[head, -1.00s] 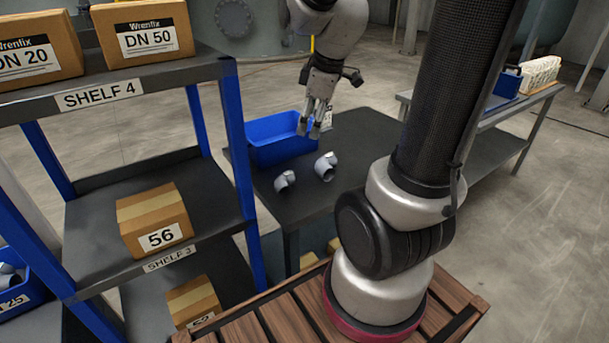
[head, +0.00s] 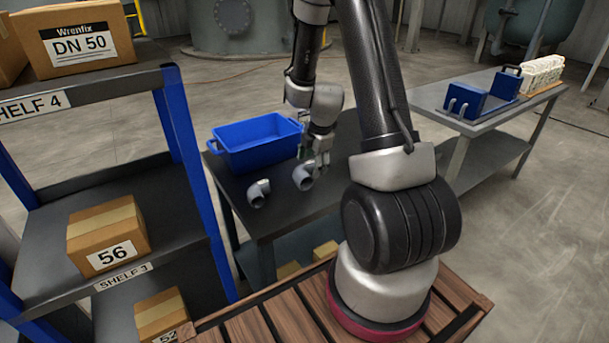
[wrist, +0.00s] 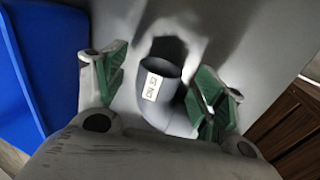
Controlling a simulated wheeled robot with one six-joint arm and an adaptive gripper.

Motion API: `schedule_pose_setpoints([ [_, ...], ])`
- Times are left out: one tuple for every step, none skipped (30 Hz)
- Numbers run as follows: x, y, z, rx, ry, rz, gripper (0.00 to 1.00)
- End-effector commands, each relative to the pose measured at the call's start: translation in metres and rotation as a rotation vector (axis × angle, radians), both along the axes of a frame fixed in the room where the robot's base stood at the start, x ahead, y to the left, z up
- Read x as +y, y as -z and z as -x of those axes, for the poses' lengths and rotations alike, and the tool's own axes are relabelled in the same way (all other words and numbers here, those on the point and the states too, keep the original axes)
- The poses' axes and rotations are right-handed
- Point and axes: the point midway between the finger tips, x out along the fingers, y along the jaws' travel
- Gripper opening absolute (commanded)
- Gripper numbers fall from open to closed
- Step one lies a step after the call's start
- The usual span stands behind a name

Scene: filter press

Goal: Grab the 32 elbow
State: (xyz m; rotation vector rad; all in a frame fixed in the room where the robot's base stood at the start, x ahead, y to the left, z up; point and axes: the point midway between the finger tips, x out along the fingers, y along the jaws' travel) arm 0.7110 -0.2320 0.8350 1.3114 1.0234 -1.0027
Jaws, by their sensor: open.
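A grey pipe elbow (head: 304,178) lies on the dark table (head: 285,212), close to my gripper (head: 319,165). In the wrist view the elbow (wrist: 177,112) lies between the two green-padded fingers of my gripper (wrist: 160,88), which are open. Its white label is upside down and appears to read DN 32. The right finger is very close to the elbow; I cannot tell whether it touches. A gap shows on the left side. A second grey elbow (head: 258,193) lies to the left on the same table; its label is not readable.
A blue bin (head: 256,146) stands behind the elbows and fills the left edge of the wrist view (wrist: 25,90). A shelf rack with boxes (head: 109,235) stands at the left. Another table with blue holders (head: 478,104) is at the right.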

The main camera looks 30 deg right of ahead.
Motion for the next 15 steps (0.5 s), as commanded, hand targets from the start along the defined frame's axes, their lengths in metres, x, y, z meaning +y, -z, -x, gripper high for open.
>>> schedule_pose_setpoints([
  [-0.0002, 0.0067, -0.0011, 0.002, 0.001, -0.001, 0.7],
  [-0.0002, 0.0094, -0.0016, 0.003, 0.002, -0.001, 0.7],
  [-0.0002, 0.0117, -0.0023, 0.002, 0.001, 0.0, 0.7],
  [-0.0003, 0.0127, -0.0028, 0.001, 0.0, 0.0, 0.7],
  [-0.0003, 0.0132, -0.0031, 0.001, 0.0, 0.0, 0.7],
  [-0.0003, 0.0135, -0.0032, 0.0, 0.0, 0.0, 0.7],
  [-0.0003, 0.0134, -0.0033, 0.0, 0.0, 0.0, 0.7],
  [-0.0003, 0.0133, -0.0033, 0.0, 0.0, 0.0, 0.7],
  [-0.0003, 0.0132, -0.0032, 0.0, 0.0, 0.0, 0.7],
  [-0.0003, 0.0132, -0.0032, 0.0, 0.0, 0.0, 0.7],
  [-0.0002, 0.0131, -0.0032, 0.0, 0.0, 0.0, 0.68],
  [-0.0002, 0.0131, -0.0031, 0.0, 0.0, 0.0, 0.61],
  [-0.0002, 0.0131, -0.0031, 0.0, 0.0, 0.0, 0.55],
  [-0.0002, 0.013, -0.0031, 0.0, 0.0, 0.0, 0.5],
  [-0.0002, 0.013, -0.0031, 0.0, 0.0, 0.0, 0.42],
])
